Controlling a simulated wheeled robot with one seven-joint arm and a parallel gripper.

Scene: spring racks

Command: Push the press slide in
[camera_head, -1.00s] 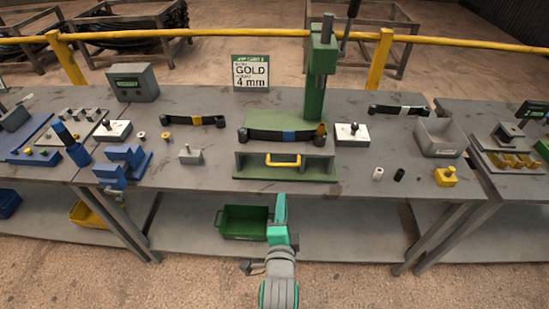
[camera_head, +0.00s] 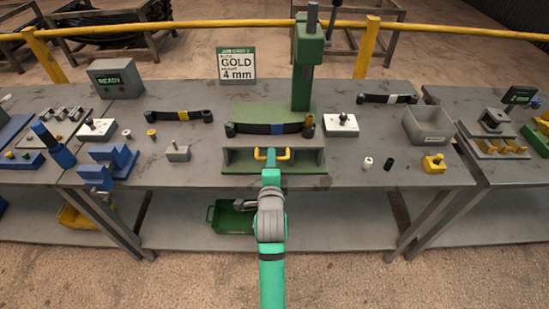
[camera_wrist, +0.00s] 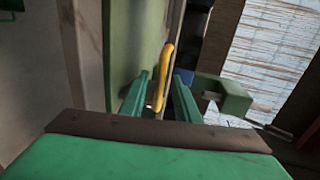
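The press slide (camera_head: 236,157) is the green tray at the front of the green press (camera_head: 302,78); a dark leaf spring with a blue band (camera_head: 277,128) lies across the press bed above it. The slide's yellow handle (camera_head: 258,153) faces me. My gripper (camera_head: 270,162) is at the handle and covers its middle. In the wrist view, the yellow handle (camera_wrist: 164,72) stands between the two green fingers of my gripper (camera_wrist: 161,88). The fingers look apart, with a gap beside the handle. Contact with the handle is not clear.
A grey display (camera_head: 115,79) reads READY, and a card (camera_head: 237,65) reads GOLD 4 mm. Blue fixtures (camera_head: 110,160) stand left, a grey bin (camera_head: 428,127) right. Small parts lie on the bench both sides. A green crate (camera_head: 232,217) sits on the lower shelf.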

